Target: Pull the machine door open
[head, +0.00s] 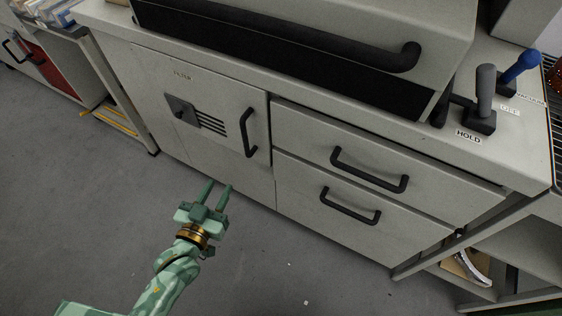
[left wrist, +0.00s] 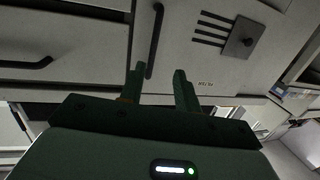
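The grey machine cabinet has a door (head: 222,100) with a small label, a dark latch plate (head: 181,110), slots and a black upright handle (head: 248,132). This door looks shut. Above it, the machine's upper front (head: 270,58) carries a long thick black bar handle (head: 300,38); it also looks shut. My left gripper (head: 217,186) is open and empty, in front of the cabinet and below the upright handle, apart from it. In the left wrist view the upright handle (left wrist: 154,40) appears beyond and between the open fingertips (left wrist: 158,70). My right gripper is not in view.
Two drawers (head: 385,165) with black handles sit right of the door, both shut. A grey lever (head: 485,90) marked HOLD and a blue lever (head: 522,64) stand on the top at right. An open shelf (head: 530,235) is at lower right. The grey floor (head: 70,180) at left is clear.

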